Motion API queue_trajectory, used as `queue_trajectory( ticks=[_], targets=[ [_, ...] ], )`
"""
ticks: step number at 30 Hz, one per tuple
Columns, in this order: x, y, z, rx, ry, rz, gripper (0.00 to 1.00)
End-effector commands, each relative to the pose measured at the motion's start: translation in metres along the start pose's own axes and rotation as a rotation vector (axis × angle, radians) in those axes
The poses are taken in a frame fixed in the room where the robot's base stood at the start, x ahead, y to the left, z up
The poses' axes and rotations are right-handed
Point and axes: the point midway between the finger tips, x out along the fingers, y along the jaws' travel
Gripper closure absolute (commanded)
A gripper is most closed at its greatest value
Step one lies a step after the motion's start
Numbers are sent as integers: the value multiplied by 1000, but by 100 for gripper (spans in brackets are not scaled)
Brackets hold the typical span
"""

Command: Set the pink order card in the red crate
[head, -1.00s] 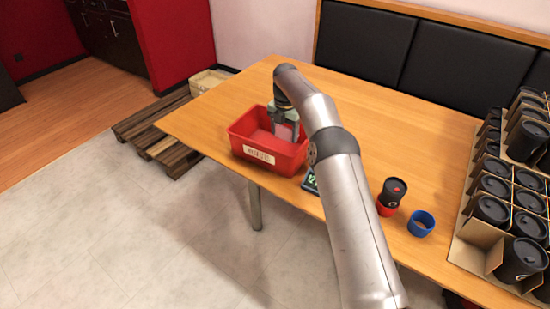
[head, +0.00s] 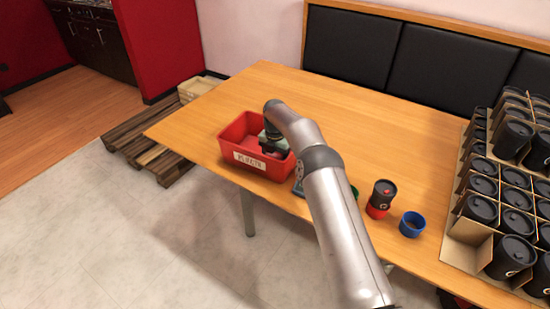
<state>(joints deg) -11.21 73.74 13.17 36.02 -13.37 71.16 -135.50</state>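The red crate (head: 277,172) stands at the table's front left edge, with a white label on its front wall. My gripper (head: 270,146) is low at the right part of the crate's opening, its fingers mostly hidden by my own wrist and the crate wall. I cannot make out the pink order card clearly now; only a small pale patch shows below the gripper. Whether the fingers are open or shut is not visible.
A black-lidded red cup (head: 381,198) and a blue ring-shaped cup (head: 412,224) stand right of my arm. A green item (head: 355,192) is partly hidden behind my arm. Cardboard carriers (head: 470,228) of several black-lidded cups fill the right side. The table's middle is clear (head: 330,120).

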Motion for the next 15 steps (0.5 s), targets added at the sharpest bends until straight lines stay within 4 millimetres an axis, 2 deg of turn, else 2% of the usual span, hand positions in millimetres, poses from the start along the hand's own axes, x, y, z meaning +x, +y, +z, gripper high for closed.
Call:
queue_trajectory(
  ticks=[5,6,8,9,15],
  targets=[
    [4,0,0,0,0,0,57],
    [4,0,0,0,0,0,32],
    [3,0,0,0,0,0,16],
    [3,0,0,0,0,0,13],
    [3,0,0,0,0,0,13]
  ],
)
